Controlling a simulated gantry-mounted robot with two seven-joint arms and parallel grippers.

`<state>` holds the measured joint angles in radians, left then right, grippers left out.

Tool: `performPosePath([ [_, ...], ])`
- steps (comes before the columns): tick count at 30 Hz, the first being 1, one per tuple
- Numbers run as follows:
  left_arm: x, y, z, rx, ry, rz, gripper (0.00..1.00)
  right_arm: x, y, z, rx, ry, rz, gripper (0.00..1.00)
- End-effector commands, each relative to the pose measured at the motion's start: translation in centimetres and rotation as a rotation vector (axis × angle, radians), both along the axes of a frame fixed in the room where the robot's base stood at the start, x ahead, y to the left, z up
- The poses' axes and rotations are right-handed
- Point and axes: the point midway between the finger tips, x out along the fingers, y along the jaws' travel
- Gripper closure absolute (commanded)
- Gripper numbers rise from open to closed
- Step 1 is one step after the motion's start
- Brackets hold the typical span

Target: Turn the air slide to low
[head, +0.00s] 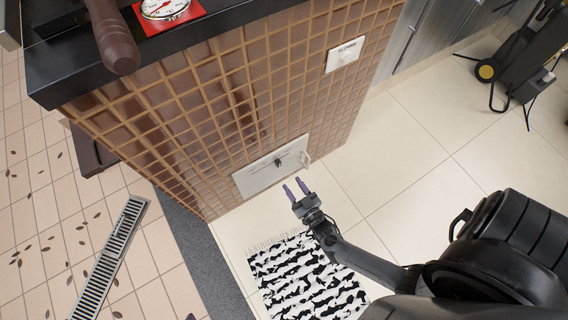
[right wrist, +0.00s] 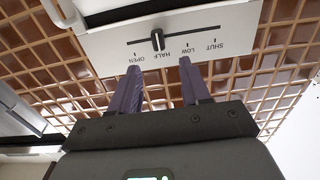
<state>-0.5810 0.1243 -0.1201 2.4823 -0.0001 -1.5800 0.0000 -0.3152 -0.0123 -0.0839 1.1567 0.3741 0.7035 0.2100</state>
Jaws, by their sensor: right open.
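The air slide is a white panel (head: 258,177) low on the brown tiled grill. It also shows in the right wrist view (right wrist: 102,42), with a horizontal slot and labels OPEN, HALF, LOW and SHUT, upside down there. Its dark knob (right wrist: 157,40) stands at HALF; in the head view the knob (head: 278,161) is small. My right gripper (head: 296,187) is open and empty in front of the panel, apart from the knob. In the right wrist view its two purple fingers (right wrist: 160,68) point at the panel, either side of the knob's line. My left gripper is not in view.
A pale handle (head: 304,159) sticks out at the panel's right end. A white plate (head: 345,54) is higher on the tiled wall. A black and white rug (head: 303,280) lies below; the tiled floor at right is mostly clear.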

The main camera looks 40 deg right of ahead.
Motion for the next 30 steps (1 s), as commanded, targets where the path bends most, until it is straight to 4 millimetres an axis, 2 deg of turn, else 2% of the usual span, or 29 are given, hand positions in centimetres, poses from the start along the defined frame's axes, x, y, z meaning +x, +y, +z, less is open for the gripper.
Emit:
performPosePath([
  [1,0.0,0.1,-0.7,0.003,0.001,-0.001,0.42,0.8,-0.2,-0.3,-0.002,-0.003,0.001,0.53],
  [9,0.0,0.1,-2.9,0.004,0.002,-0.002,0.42,5.1,-1.1,-0.4,-0.002,-0.003,0.000,0.53],
  [15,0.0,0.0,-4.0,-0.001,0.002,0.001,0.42,7.5,-1.6,-0.3,-0.001,-0.002,0.000,0.53],
  [21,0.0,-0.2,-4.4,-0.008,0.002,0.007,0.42,8.7,-1.9,-0.1,-0.001,-0.001,0.000,0.53],
  [30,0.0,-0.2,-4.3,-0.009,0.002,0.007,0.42,8.8,-1.9,0.0,-0.001,0.000,0.000,0.53],
])
